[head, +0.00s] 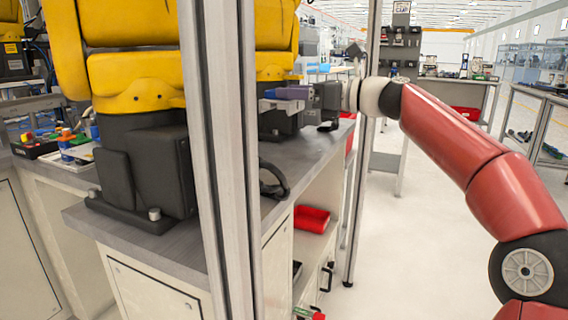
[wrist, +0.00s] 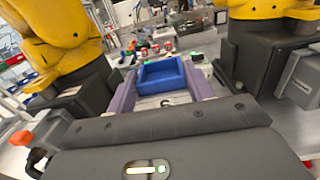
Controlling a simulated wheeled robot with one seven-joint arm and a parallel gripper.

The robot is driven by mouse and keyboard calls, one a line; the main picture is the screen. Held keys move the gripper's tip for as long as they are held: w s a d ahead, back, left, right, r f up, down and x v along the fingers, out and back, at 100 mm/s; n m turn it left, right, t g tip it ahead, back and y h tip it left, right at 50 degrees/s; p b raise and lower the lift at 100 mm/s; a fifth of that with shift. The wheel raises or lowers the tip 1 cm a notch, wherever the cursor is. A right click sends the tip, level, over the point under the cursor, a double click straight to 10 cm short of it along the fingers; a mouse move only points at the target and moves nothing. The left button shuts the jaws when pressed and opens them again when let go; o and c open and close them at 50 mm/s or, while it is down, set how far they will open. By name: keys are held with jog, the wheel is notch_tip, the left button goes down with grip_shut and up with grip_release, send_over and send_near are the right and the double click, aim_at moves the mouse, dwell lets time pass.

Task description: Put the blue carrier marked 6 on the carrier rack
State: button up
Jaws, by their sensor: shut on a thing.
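The blue carrier (wrist: 162,76) is an open-topped tray between the purple fingers of my gripper (wrist: 161,88) in the wrist view. My gripper is shut on it. No mark 6 is readable from here. In the head view my gripper (head: 287,93) reaches in from the right, above the grey bench, with only a small bit of blue showing at its tip. I cannot pick out the carrier rack for certain in either view.
Yellow robot arms (head: 136,80) on dark bases stand on the grey bench (head: 170,238). Metal posts (head: 230,160) rise in front of it. A red bin (head: 311,218) sits on a shelf below. Small coloured items (head: 66,142) lie at the left.

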notch_tip(320, 180, down, 13)
jog(key=b, duration=0.4)
jog(key=o, duration=1.2)
jog(key=shift+c, duration=0.2)
jog(key=shift+d, duration=0.1)
